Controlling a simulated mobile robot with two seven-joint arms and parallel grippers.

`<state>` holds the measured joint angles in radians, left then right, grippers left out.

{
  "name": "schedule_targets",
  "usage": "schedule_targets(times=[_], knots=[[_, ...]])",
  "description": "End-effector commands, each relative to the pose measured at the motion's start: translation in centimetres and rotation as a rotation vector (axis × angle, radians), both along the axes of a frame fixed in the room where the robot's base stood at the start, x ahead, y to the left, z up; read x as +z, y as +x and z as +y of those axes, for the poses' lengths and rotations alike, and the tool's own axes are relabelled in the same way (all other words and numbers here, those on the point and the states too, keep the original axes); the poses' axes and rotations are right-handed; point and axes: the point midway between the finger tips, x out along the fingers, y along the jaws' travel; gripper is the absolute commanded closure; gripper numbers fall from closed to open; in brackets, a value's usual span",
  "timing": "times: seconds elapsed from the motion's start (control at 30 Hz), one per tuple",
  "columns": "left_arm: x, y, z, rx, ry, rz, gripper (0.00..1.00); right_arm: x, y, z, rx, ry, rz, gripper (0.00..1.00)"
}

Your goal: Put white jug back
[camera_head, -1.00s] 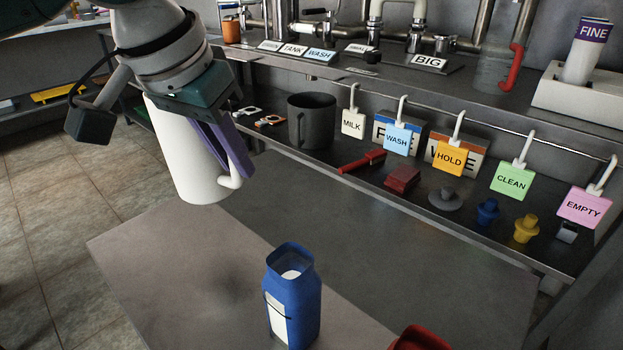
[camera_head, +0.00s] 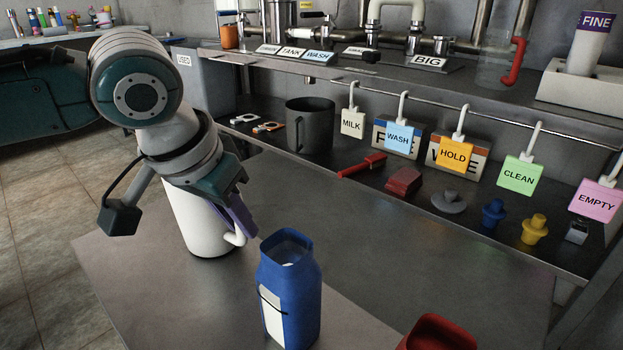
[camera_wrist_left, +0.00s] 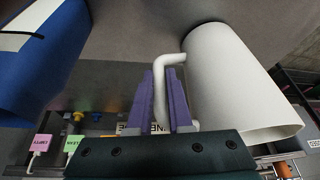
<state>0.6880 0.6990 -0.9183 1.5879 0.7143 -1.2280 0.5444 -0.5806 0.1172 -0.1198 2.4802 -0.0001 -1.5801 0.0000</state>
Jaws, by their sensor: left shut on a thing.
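The white jug (camera_head: 195,218) is upright at the left part of the near table (camera_head: 130,275), its base at or just above the top; I cannot tell if it touches. My left gripper (camera_head: 243,218) has its purple fingers shut on the jug's handle. In the left wrist view, the fingers (camera_wrist_left: 163,90) close around the white handle (camera_wrist_left: 172,62), with the jug's body (camera_wrist_left: 235,85) to the right. The jug's upper part is partly hidden behind my wrist in the head view. My right gripper is not in view.
A blue bottle-shaped container (camera_head: 290,290) stands right of the jug. A red container (camera_head: 440,335) is at the front edge. A dark grey jug (camera_head: 310,125) stands on the back counter, with hanging labels (camera_head: 397,138) and small coloured parts (camera_head: 492,213). The table's right middle is clear.

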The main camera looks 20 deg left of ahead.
Motion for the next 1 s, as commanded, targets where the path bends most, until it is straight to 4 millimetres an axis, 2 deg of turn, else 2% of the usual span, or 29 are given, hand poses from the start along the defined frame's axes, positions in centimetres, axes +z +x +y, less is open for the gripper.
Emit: schedule_targets(times=[0.1, 0.13, 0.4, 0.7, 0.83, 1.0], knots=[[-0.2, 0.1, 0.0, 0.000, 0.000, -0.002, 1.00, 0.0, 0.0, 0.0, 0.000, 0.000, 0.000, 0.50], [-0.3, 0.0, 0.0, 0.001, 0.000, 0.000, 0.81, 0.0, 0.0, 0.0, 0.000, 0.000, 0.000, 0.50], [-0.2, 0.0, 0.0, 0.000, 0.000, 0.000, 0.52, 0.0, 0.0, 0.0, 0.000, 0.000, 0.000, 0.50], [0.2, 0.0, 0.0, -0.001, 0.000, -0.002, 0.52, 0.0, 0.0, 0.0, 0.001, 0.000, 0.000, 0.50], [2.3, -0.7, 0.1, -0.002, 0.001, -0.001, 0.52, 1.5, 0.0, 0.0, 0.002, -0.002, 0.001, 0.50], [6.0, -2.2, 0.3, -0.002, 0.001, -0.001, 0.52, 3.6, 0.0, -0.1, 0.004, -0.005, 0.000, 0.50]])
